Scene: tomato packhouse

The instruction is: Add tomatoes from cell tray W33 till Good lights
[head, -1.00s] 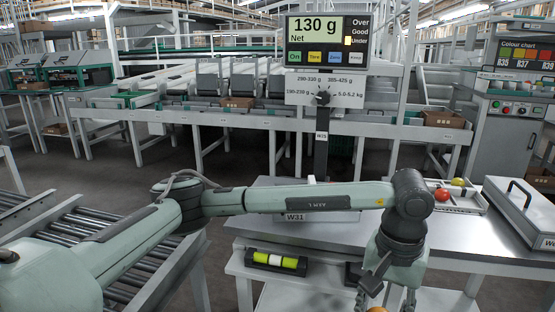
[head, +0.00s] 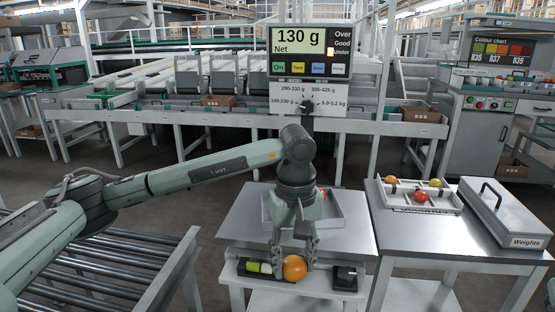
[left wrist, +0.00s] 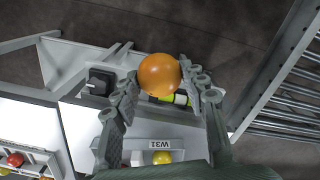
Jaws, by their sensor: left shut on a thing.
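My left gripper (head: 294,258) is shut on an orange tomato (head: 294,268), held in front of the scale's table. The left wrist view shows the tomato (left wrist: 159,74) between both fingers. Behind the gripper, a grey tray (head: 331,208) on the scale is partly hidden by my arm. Its label reads W31 in the left wrist view, where a yellow tomato (left wrist: 162,157) lies in it. The scale display (head: 310,45) reads 130 g Net, with the lamp lit at Under. A cell tray (head: 440,211) on the right table holds orange, yellow and red tomatoes; its label is unreadable.
A grey Weights case (head: 505,213) stands right of the cell tray. A spirit level (head: 257,268) and a small dark device (head: 345,278) are at the scale table's front edge. A roller conveyor (head: 110,268) lies at the left. The right table's front is clear.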

